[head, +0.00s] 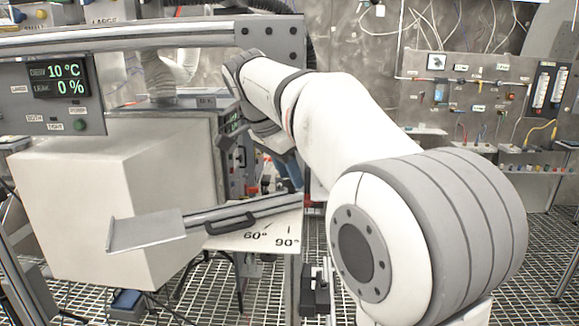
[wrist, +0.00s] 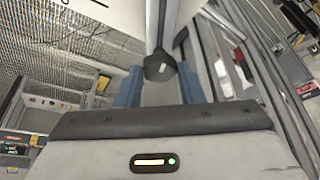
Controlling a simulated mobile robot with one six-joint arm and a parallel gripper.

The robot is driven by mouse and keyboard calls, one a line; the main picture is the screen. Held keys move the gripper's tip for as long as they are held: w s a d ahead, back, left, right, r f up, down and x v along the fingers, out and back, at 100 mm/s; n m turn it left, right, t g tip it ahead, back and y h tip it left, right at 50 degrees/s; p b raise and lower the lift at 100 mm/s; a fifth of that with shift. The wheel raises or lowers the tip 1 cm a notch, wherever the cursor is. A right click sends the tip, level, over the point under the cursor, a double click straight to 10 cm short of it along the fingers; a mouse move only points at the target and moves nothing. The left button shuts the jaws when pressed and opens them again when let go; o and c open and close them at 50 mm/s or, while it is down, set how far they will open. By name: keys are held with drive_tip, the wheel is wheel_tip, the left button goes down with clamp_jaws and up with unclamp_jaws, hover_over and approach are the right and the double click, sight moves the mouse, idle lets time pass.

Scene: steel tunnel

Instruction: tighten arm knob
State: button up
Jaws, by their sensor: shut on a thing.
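The arm knob (wrist: 160,69) is a dark round knob with a small white mark, at the upper middle of the wrist view, at the end of a grey bar. My gripper (wrist: 158,80) has its blue fingers on either side of the knob and is shut on it. In the head view my gripper (head: 290,170) reaches down at the far end of my arm, beside the steel swing arm (head: 270,206). This arm has a black handle (head: 232,223) and a flat paddle end (head: 145,230). I cannot make out the knob in the head view.
The swing arm lies over a white plate (head: 225,241) marked 60° and 90°. A large pale box (head: 110,190) stands left. A display panel (head: 55,90) reads 10 °C and 0 %. A steel frame post runs close by my gripper. The floor is open grating.

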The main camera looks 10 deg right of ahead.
drive_tip(key=shift+m+g+p, duration=0.35)
drive_tip(key=shift+m+g, duration=0.05)
drive_tip(key=shift+m, duration=0.7)
drive_tip(key=o, duration=1)
drive_tip(key=p+v, duration=0.6)
drive_tip(key=v, duration=0.2)
drive_tip(key=shift+w+a+p, duration=0.1)
drive_tip(key=shift+p, duration=0.3)
